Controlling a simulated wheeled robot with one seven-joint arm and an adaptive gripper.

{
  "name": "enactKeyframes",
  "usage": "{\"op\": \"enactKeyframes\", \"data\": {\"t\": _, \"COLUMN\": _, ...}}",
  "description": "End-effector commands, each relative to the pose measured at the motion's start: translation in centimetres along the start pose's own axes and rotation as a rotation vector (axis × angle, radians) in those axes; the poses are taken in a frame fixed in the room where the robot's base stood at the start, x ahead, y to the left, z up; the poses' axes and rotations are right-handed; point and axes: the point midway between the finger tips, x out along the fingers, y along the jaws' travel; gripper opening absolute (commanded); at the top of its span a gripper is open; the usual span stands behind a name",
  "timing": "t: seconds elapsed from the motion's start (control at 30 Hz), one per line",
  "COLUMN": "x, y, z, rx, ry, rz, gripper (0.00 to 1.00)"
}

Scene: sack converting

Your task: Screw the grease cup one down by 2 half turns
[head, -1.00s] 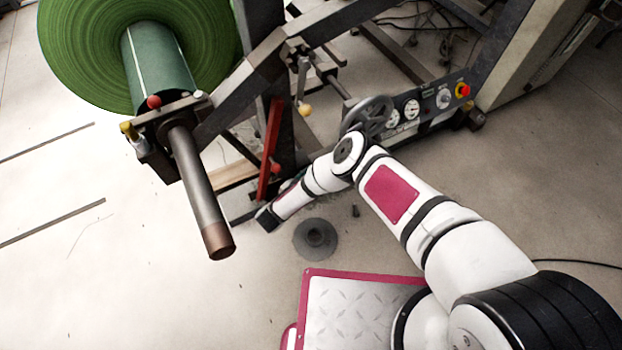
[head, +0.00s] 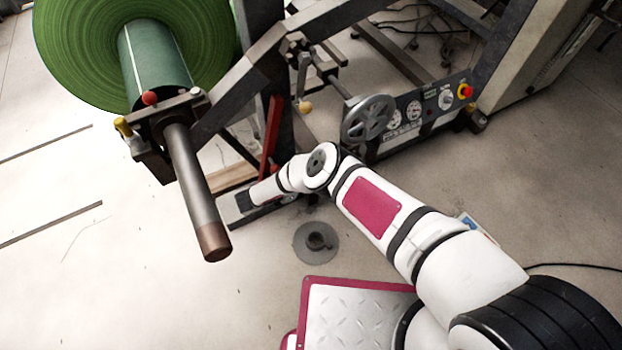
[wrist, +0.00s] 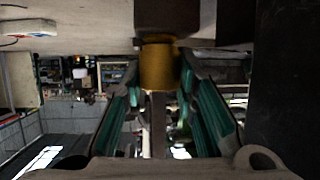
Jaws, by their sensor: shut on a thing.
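The grease cup (wrist: 159,63) shows in the wrist view as a brass-yellow cylinder below a dark block (wrist: 166,16). My gripper (wrist: 160,80) reaches up to it, with a green-padded finger on each side, and is shut on the cup. The cup sits upright in the picture and touches or nearly touches the block; its thread is not visible. In the head view my arm reaches down beside the machine's lower frame, left of the handwheel. The fingers and the held cup cannot be made out there.
A green roll (head: 75,50) sits on a shaft (head: 195,190) that juts toward me. A red lever (head: 271,135), a handwheel (head: 368,119) and a control panel (head: 425,110) are near my arm. A round grey base (head: 316,242) stands on the floor. The floor at left is mostly clear.

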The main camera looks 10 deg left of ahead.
Motion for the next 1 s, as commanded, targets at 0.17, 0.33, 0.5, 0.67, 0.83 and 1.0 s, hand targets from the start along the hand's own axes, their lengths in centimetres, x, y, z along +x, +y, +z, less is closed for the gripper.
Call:
{"op": "enactKeyframes", "data": {"t": 0.17, "x": 0.2, "y": 0.0, "z": -0.2, "rx": 0.002, "ry": 0.006, "rz": 0.002, "gripper": 0.00}}
{"op": "enactKeyframes", "data": {"t": 0.33, "x": 0.2, "y": 0.0, "z": -0.2, "rx": 0.002, "ry": 0.005, "rz": 0.001, "gripper": 0.48}}
{"op": "enactKeyframes", "data": {"t": 0.5, "x": 0.1, "y": 0.0, "z": -0.1, "rx": 0.001, "ry": 0.003, "rz": 0.000, "gripper": 0.48}}
{"op": "enactKeyframes", "data": {"t": 0.67, "x": -0.2, "y": -0.1, "z": -0.1, "rx": 0.001, "ry": 0.002, "rz": -0.001, "gripper": 0.48}}
{"op": "enactKeyframes", "data": {"t": 0.83, "x": -2.4, "y": -0.1, "z": -0.1, "rx": 0.000, "ry": 0.002, "rz": -0.004, "gripper": 0.48}}
{"op": "enactKeyframes", "data": {"t": 1.0, "x": -5.2, "y": -0.1, "z": -0.1, "rx": 0.001, "ry": 0.003, "rz": -0.003, "gripper": 0.48}}
